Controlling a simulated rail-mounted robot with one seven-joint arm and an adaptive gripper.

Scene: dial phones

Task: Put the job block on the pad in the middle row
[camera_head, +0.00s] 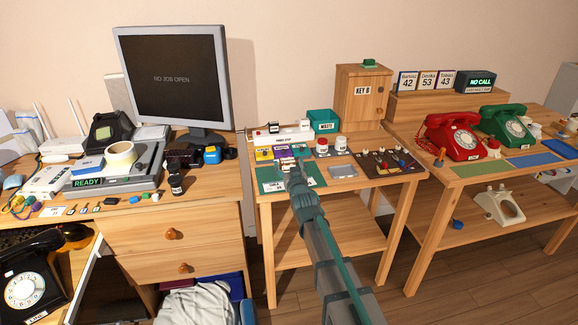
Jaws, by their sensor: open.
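My gripper (293,172) is over the green mat (314,172) on the middle table; its fingers are small here and I see nothing clearly held between them. A small red-and-white item (286,163) shows right at the fingertips; I cannot tell if they touch it. I cannot make out for certain which small item is the job block, nor which pad is in the middle row.
A teal waste bin (323,121) and a wooden cabinet (361,97) stand behind. The monitor (172,80) reads NO JOB OPEN.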

